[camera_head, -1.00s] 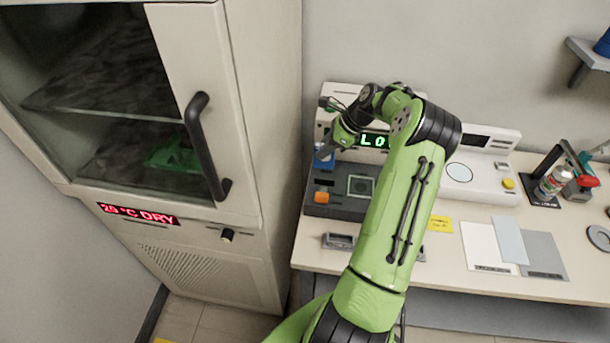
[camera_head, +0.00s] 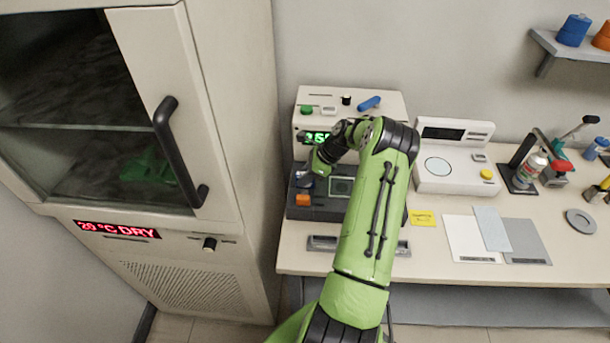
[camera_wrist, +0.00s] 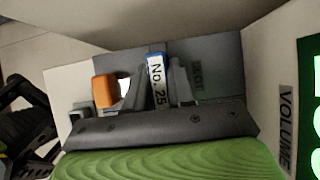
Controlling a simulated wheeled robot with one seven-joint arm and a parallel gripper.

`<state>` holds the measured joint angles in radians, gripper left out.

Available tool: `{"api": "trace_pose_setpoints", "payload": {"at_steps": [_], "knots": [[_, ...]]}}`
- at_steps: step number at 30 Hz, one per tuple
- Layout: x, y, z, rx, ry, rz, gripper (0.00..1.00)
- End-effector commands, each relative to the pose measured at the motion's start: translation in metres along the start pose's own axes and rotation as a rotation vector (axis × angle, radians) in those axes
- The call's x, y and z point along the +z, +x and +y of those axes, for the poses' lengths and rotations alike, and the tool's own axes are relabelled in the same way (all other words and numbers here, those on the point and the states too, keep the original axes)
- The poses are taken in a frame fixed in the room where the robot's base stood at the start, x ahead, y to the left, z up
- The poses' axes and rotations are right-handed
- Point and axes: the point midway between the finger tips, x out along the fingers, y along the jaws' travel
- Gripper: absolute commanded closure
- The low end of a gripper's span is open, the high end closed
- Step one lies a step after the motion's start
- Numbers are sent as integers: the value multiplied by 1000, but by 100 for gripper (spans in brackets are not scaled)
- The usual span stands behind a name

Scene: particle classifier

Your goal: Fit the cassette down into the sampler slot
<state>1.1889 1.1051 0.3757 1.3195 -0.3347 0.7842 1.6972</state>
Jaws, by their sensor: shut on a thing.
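The cassette (camera_wrist: 157,82) is blue with a white label reading "No. 25". My gripper (camera_wrist: 156,88) is shut on it, one finger on each side. In the head view a little of the blue cassette (camera_head: 304,181) shows under my gripper, over the left part of the dark sampler base (camera_head: 325,212), just behind the orange button (camera_head: 303,200). In the wrist view the grey sampler top (camera_wrist: 212,60) lies close beyond the fingertips. The slot is hidden by the cassette and fingers. I cannot tell how deep the cassette sits.
The cream sampler housing with a green display (camera_head: 318,137) stands behind the base. A tall drying cabinet (camera_head: 235,150) is close on the left. A white instrument (camera_head: 455,178) stands to the right. Flat sheets (camera_head: 475,238) lie in front of it.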

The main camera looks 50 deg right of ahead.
Motion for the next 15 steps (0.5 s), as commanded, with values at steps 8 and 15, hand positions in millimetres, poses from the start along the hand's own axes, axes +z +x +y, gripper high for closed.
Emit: {"api": "trace_pose_setpoints", "payload": {"at_steps": [8, 15], "knots": [[-3, 5, 0, 0, -1, 0, 75], [-3, 5, 1, 2, 0, 0, 51]]}}
